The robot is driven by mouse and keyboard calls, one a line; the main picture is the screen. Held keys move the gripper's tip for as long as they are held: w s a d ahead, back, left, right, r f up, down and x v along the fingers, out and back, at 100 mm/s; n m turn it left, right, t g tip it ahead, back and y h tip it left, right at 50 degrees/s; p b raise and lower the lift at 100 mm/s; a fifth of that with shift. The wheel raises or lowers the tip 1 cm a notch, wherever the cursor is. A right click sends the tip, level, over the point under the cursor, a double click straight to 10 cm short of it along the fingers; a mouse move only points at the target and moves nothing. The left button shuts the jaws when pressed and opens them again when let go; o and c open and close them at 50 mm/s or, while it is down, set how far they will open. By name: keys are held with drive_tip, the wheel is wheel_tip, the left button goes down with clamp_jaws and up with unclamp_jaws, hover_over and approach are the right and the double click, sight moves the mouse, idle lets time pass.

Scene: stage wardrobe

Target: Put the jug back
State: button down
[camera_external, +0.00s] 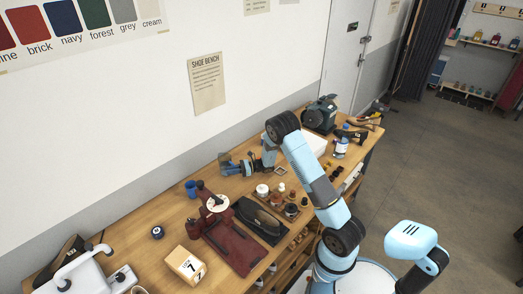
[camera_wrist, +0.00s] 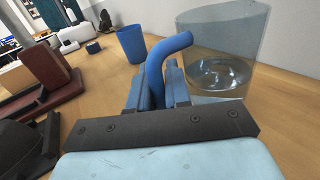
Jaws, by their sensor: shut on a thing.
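The jug (camera_wrist: 225,50) is clear, with a blue handle (camera_wrist: 155,70) and some water low inside it. It looks upright at the right of the wrist view. My gripper (camera_wrist: 160,88) is shut on the blue handle. In the external view my gripper (camera_external: 238,167) is low over the back of the wooden bench, near the wall; the clear jug is hard to make out there. I cannot tell whether the jug's base touches the bench.
A blue cup (camera_wrist: 131,43) stands just beyond the jug. The bench (camera_external: 171,219) also holds a red stand (camera_external: 200,228), a dark shoe (camera_external: 259,216), small jars (camera_external: 262,190), a calendar block (camera_external: 186,264) and a grinder (camera_external: 319,115). Bare wood lies near the blue cup.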

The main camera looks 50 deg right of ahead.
drive_tip(key=c, duration=1.1)
unclamp_jaws()
drive_tip(key=v, duration=1.2)
drive_tip(key=shift+a, duration=0.1)
drive_tip(key=s+a+r+n+g+h, duration=0.3)
drive_tip(key=s+a+r+n+g, duration=0.6)
drive_tip(key=s+a+r+n, duration=0.6)
drive_tip(key=s+d+r+n+t+h, duration=0.1)
drive_tip(key=s+r+n+h, duration=0.2)
drive_tip(key=s, duration=0.4)
drive_tip(key=s+d+r+n+t+h, duration=0.2)
drive_tip(key=s+h, duration=0.3)
drive_tip(key=s, duration=0.3)
drive_tip(key=s+d+r+n+t+h, duration=0.1)
drive_tip(key=s+r+n+h, duration=0.3)
drive_tip(key=s, duration=0.4)
drive_tip(key=shift+d+r+n+t, duration=0.25)
drive_tip(key=shift+d+n+t, duration=0.05)
drive_tip(key=shift+d+n, duration=0.35)
drive_tip(key=shift+o, duration=0.3)
